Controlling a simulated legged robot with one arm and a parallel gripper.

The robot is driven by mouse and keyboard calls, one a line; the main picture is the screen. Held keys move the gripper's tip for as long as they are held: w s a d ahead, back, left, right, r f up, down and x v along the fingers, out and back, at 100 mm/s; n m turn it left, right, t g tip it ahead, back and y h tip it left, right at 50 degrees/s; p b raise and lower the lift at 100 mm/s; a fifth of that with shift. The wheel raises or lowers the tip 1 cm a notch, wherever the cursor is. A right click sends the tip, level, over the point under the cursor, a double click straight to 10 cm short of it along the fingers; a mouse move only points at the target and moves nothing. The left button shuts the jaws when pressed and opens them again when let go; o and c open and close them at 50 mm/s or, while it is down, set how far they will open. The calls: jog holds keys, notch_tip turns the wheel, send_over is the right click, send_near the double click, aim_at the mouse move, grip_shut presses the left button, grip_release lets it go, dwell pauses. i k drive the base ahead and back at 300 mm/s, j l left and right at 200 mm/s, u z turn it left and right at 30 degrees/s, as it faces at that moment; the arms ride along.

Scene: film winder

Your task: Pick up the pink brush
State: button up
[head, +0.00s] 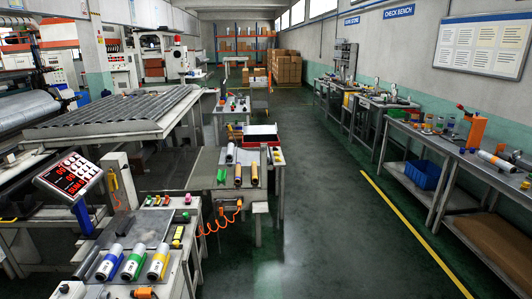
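A small pink item (187,199) lies near the back right corner of the nearest workbench (150,228), in the lower left of the head view. It may be the pink brush, but it is too small to be sure. Green and yellow items (178,236) lie in front of it on the same bench. My gripper does not show in this view.
A second bench (210,165) stands behind. A side bench (440,145) lines the right wall. The green floor aisle (330,220) is clear.

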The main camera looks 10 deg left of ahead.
aim_at(188, 201)
jog(key=i+l+u, duration=0.1)
jog(key=i+u, duration=0.2)
jog(key=i, duration=1.5)
jog(key=i+u, duration=0.15)
jog(key=i, duration=0.45)
jog(key=i+u, duration=0.15)
jog(key=i, duration=0.5)
jog(key=i+l+u, duration=0.15)
jog(key=i, duration=0.45)
jog(key=i+u, duration=0.35)
jog(key=i+l+u, duration=0.2)
jog(key=i+u, duration=0.15)
jog(key=i+l+u, duration=0.35)
jog(key=j, duration=0.05)
